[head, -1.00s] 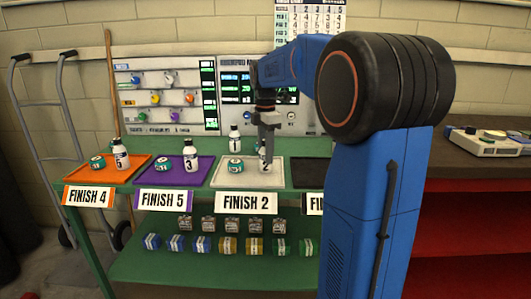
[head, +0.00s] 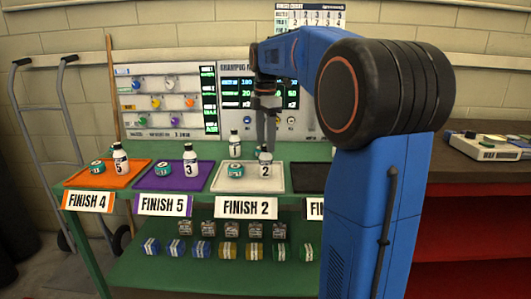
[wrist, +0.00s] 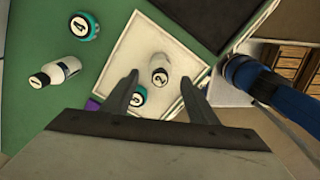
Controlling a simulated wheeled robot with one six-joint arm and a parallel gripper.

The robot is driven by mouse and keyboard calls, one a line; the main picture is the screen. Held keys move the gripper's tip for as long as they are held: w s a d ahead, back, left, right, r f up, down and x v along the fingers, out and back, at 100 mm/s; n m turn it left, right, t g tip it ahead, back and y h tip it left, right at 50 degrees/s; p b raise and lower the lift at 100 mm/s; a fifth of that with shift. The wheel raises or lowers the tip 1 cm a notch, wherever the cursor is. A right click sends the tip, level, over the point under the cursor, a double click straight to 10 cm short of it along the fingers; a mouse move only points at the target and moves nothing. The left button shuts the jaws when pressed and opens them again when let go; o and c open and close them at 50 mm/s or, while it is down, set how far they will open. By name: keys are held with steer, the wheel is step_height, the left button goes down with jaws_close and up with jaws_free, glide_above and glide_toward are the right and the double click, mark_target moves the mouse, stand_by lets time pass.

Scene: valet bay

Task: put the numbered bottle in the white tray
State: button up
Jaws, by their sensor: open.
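The numbered bottle (head: 265,170), white with a dark cap and a 2 on it, stands upright in the white tray (head: 222,187) marked FINISH 2. A teal tin (head: 235,170) sits left of it in the same tray. My gripper (head: 267,146) is open, pointing down just above the bottle. In the wrist view the bottle (wrist: 159,80) shows from above between the spread fingertips of my gripper (wrist: 160,79), with nothing held. The white tray (wrist: 150,35) and the teal tin (wrist: 139,97) also show there; the left finger partly overlaps the tin.
A bottle marked 1 (head: 234,146) stands behind the white tray. A teal tin marked 4 (wrist: 82,27) sits on the green table (wrist: 35,115). The purple tray (head: 152,183) holds a tin and bottle 3; the orange tray (head: 85,181) holds a tin and bottle 5.

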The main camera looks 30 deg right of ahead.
step_height(320, 180, up, 6)
steer(key=shift+f, duration=0.15)
steer(key=s+a+f+m+t, duration=0.1)
steer(key=s+a+f+m, duration=0.35)
steer(key=s, duration=0.35)
steer(key=s+a+f+m+t, duration=0.1)
steer(key=s+a+f+m, duration=0.3)
steer(key=s+a, duration=0.3)
steer(key=s+a+f+m+t, duration=0.2)
steer(key=s+a+f+m, duration=0.2)
steer(key=s+f+m, duration=0.4)
steer(key=s+f, duration=0.7)
steer(key=shift+f+t, duration=0.2)
steer(key=shift+t, duration=0.2)
